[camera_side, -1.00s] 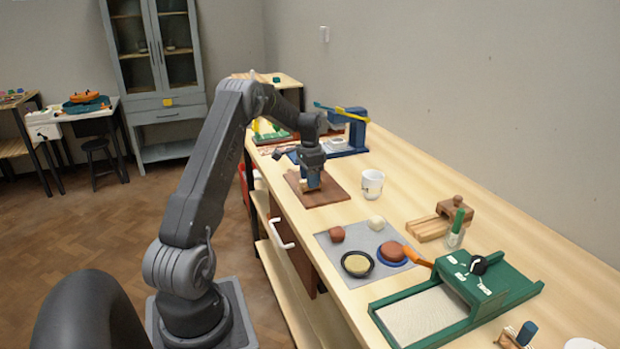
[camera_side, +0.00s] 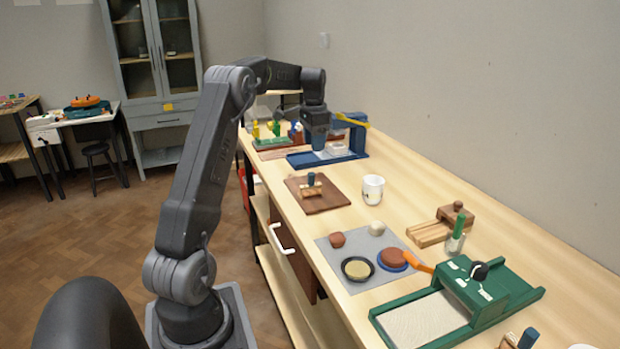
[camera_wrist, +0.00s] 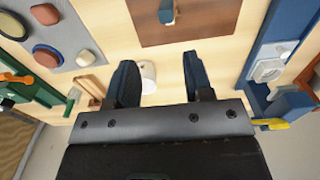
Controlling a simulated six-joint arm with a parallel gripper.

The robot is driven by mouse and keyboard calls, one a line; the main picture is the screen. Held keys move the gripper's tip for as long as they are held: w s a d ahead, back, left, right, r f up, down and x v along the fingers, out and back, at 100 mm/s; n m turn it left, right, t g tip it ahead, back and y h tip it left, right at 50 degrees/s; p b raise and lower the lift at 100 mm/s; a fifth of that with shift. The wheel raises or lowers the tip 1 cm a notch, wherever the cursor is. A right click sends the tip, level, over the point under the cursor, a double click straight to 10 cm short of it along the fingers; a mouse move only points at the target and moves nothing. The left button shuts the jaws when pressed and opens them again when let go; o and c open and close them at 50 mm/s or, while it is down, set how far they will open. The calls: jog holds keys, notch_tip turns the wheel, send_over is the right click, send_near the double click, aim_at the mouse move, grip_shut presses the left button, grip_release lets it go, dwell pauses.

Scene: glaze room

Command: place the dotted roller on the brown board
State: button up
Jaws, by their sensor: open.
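A roller with a blue handle and a wooden lower part (camera_side: 312,186) stands on the brown board (camera_side: 328,202), apart from my gripper. Any dots on it are too small to make out. In the wrist view the roller's blue handle (camera_wrist: 167,10) shows at the top edge, over the brown board (camera_wrist: 215,20). My gripper (camera_side: 319,147) is raised above the table beyond the board. Its two fingers (camera_wrist: 161,68) are spread wide with nothing between them.
A white cup (camera_side: 373,190) stands right of the board. A blue frame (camera_side: 315,158) is behind it. A grey mat (camera_side: 335,260) with clay pieces and a green slab roller (camera_side: 512,286) are nearer. A second blue-handled tool (camera_side: 527,338) sits at the lower right.

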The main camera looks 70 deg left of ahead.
jog(key=s+d+r+t+y, duration=0.1)
jog(key=d+r, duration=0.3)
jog(key=d, duration=0.8)
jog(key=s+d+r+t, duration=0.1)
jog(key=d+r, duration=0.4)
jog(key=d, duration=0.8)
jog(key=s+d+f+t+h, duration=0.1)
jog(key=s+d+f+t, duration=0.2)
jog(key=s+d, duration=1.3)
notch_tip(320, 180, down, 2)
jog(key=shift+f, duration=0.2)
